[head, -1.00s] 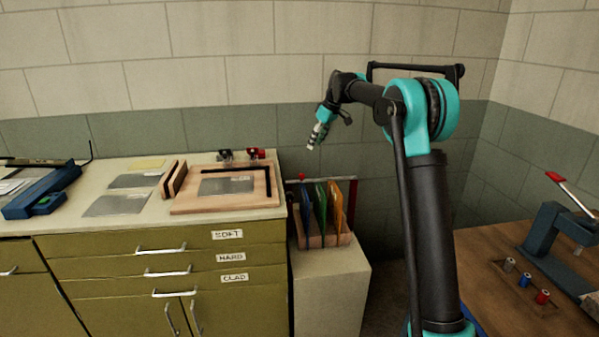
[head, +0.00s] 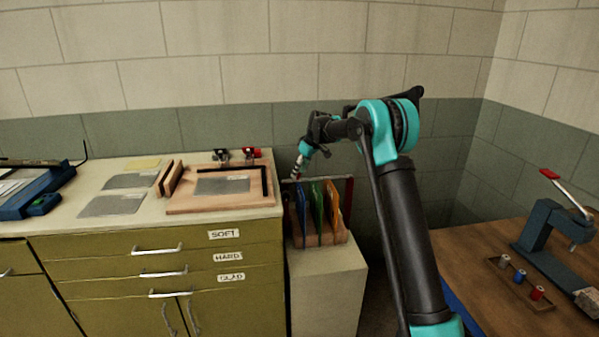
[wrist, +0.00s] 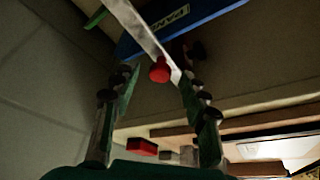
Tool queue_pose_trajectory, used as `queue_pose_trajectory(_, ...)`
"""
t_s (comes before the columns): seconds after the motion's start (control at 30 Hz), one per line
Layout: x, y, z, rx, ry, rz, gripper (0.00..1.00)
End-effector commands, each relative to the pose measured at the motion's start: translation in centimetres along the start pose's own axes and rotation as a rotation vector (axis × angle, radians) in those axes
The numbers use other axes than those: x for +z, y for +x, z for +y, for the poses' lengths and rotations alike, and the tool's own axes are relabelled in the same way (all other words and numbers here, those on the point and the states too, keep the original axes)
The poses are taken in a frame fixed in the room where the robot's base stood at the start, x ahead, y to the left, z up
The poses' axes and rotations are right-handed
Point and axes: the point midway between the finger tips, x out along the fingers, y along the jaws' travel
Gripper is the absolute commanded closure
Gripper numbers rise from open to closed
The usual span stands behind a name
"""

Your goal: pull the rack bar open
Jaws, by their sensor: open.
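The rack (head: 325,238) stands on a pale cabinet with blue, green and orange boards upright in it. Its thin bar (head: 325,179) runs across the top of the boards. In the wrist view the bar is a pale grey strip (wrist: 138,29) with a red knob (wrist: 159,70) near its end. My gripper (head: 297,176) is at the left end of the bar, pointing down. In the wrist view my gripper (wrist: 160,78) is open, with the knob showing between its fingers. I cannot tell whether a finger touches the knob.
The drawer counter (head: 150,218) is just left of the rack, with a wooden board (head: 220,206) and two small clamps (head: 236,154) at its back. The wall is close behind. A wooden bench (head: 470,262) with a blue press (head: 545,235) is at the right.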

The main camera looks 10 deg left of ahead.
Motion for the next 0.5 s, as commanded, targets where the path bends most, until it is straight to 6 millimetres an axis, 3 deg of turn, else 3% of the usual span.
queue_pose_trajectory(0.33,0.0,0.36,-0.01,0.0,0.0,0.0,0.57)
queue_pose_trajectory(0.5,0.01,0.34,0.0,0.0,0.0,0.0,0.78)
